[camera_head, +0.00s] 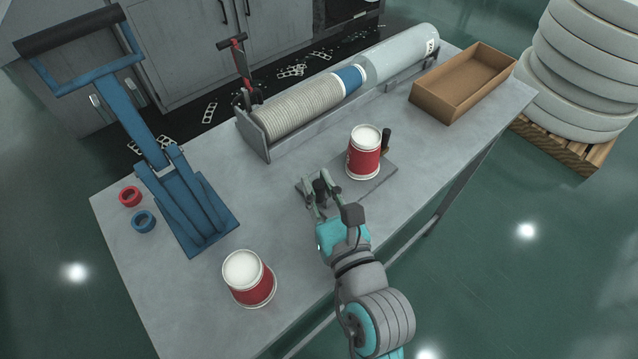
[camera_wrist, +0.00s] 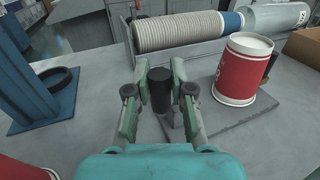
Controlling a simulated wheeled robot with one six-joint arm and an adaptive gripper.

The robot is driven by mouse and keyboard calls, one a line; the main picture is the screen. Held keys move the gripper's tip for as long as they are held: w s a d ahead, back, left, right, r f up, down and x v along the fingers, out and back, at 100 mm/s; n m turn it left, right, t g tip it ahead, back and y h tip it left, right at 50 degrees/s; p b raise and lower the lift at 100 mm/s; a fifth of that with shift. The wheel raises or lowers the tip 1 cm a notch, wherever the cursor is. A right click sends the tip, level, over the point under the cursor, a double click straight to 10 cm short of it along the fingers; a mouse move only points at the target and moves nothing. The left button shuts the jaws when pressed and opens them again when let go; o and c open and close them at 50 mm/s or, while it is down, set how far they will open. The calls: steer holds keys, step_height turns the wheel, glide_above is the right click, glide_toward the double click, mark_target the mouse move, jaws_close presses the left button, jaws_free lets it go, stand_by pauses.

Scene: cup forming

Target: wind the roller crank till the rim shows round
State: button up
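A red and white paper cup (camera_head: 364,155) stands upright on a grey base plate (camera_head: 378,176) near the middle of the bench. It also shows at the right in the wrist view (camera_wrist: 243,72). Its white rim is visible, but its exact shape is too small to tell. A black upright crank knob (camera_wrist: 161,90) stands at the plate's left side. My gripper (camera_head: 320,189) is at this knob, with one finger on each side. In the wrist view my gripper (camera_wrist: 160,78) is open, with narrow gaps beside the knob. The crank arm under the knob is hidden.
A second red cup (camera_head: 250,280) stands at the front left. A blue lever press (camera_head: 196,205), red tape (camera_head: 130,196) and blue tape (camera_head: 143,222) are left. A rack of nested cups (camera_head: 300,108) and a cardboard tray (camera_head: 440,103) are behind. A short black post (camera_head: 386,137) stands beside the plate's cup.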

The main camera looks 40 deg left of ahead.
steer(key=o, duration=0.3)
steer(key=shift+o, duration=0.2)
steer(key=shift+d, duration=0.1)
steer(key=shift+v, duration=3.65)
